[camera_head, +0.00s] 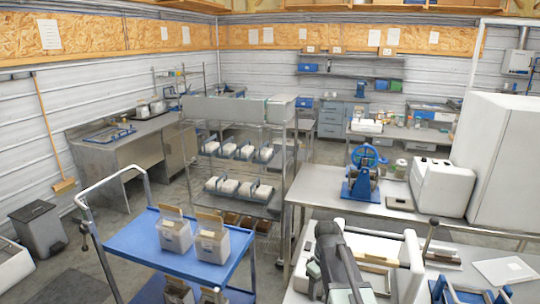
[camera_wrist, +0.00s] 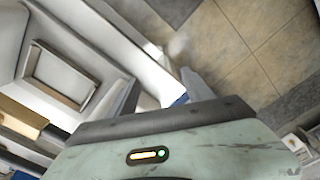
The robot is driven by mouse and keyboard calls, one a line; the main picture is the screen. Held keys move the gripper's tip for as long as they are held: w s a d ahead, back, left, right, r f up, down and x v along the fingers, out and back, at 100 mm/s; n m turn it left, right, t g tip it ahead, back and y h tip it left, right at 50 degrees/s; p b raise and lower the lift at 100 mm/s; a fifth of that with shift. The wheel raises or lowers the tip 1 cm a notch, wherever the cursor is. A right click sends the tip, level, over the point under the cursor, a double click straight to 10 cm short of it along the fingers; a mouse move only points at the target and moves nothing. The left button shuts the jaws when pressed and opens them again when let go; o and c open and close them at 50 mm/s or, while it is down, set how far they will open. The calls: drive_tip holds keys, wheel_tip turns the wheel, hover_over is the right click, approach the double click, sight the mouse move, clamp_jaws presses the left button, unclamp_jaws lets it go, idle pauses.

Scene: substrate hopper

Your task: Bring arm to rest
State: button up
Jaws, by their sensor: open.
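My gripper (camera_wrist: 160,84) shows in the wrist view. Its two pale fingers stand apart beyond the grey-green wrist housing, and I see nothing held between them. Beyond them is a brown tiled floor (camera_wrist: 240,45), with white surfaces on the left. In the head view my grey-green and dark arm is at the bottom centre, over or beside the near bench (camera_head: 400,290). Its fingers cannot be made out clearly there.
A blue cart (camera_head: 155,247) with white boxes stands left of my arm. A wire rack (camera_head: 287,165) with white packs is behind. A steel table (camera_head: 300,193) holds a blue hand-wheel machine (camera_head: 362,178) and white appliances (camera_head: 443,187). White frames crowd the near bench. Floor shows at left.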

drive_tip(key=s+f+m+b, duration=0.5)
drive_tip(key=s+f+m, duration=0.2)
drive_tip(key=s, duration=0.3)
drive_tip(key=shift+f, duration=0.35)
idle(1.4)
